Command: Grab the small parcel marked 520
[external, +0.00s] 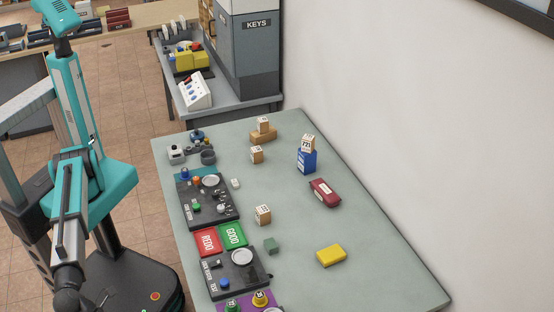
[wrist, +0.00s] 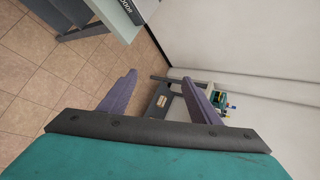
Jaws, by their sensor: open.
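Several small tan parcels with white printed labels stand on the grey-green table in the external view. One parcel (external: 263,124) sits on a flat brown block (external: 263,136). One parcel (external: 256,154) stands on the table just below it. One parcel (external: 308,143) sits on a blue box (external: 306,161). One parcel (external: 263,214) stands alone near the middle. The labels are too small to tell which reads 520. My gripper (wrist: 159,78) shows in the wrist view with two purple fingers spread apart and nothing between them. It points away from the parcels, over floor and wall.
A grey KEYS cabinet (external: 252,60) stands behind. The table's right side is mostly clear.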

